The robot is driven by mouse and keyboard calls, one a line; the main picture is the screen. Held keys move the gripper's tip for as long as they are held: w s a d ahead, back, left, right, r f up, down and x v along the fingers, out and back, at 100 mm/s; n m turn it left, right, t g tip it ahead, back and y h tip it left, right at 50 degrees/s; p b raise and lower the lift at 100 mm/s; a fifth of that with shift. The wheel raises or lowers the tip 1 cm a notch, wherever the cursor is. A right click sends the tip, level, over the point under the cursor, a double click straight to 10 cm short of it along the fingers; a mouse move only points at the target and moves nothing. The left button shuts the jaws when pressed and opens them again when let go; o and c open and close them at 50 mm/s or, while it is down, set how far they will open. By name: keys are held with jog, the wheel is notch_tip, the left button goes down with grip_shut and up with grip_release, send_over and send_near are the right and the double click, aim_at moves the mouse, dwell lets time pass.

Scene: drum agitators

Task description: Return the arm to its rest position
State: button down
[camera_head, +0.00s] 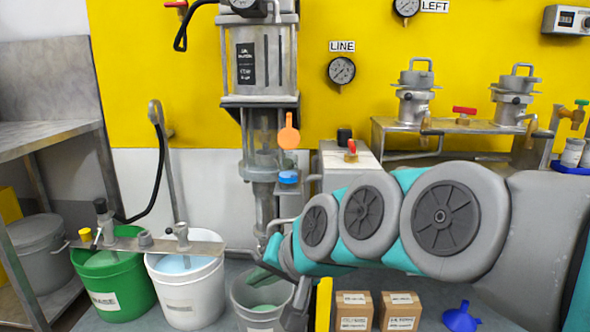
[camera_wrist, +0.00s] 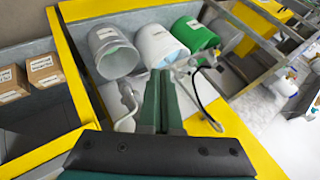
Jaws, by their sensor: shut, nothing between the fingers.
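My arm (camera_head: 400,220), grey and teal, reaches in from the right and bends down toward the middle of the head view. My gripper (camera_wrist: 163,98) shows in the wrist view with its two dark green fingers together and nothing between them. In the head view the arm's far end is near the grey bucket (camera_head: 243,298), in front of the pump's lower part; the fingertips are hard to make out there. In the wrist view the fingers point toward the white bucket (camera_wrist: 158,38), with a gap that I cannot judge.
The green bucket (camera_head: 122,295) and white bucket (camera_head: 190,300) stand left under a metal bar (camera_head: 150,246). The pump column (camera_head: 262,130) rises behind my arm's end. Cardboard boxes (camera_head: 353,311) and a blue funnel (camera_head: 461,318) sit below the arm. A yellow edge (camera_wrist: 75,65) runs alongside.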

jog(key=s+d+f+g+h, duration=0.3)
jog(key=s+d+f+g, duration=0.1)
jog(key=s+d+f, duration=0.4)
jog(key=s+d+f+n+g+h, duration=0.1)
jog(key=s+d+f+g+h, duration=0.2)
jog(key=s+d+f, duration=0.6)
jog(key=s+d, duration=0.3)
jog(key=s, duration=0.1)
jog(key=shift+s+d+g+h, duration=0.3)
jog(key=shift+s+d+g, duration=0.05)
jog(key=shift+d+g, duration=0.05)
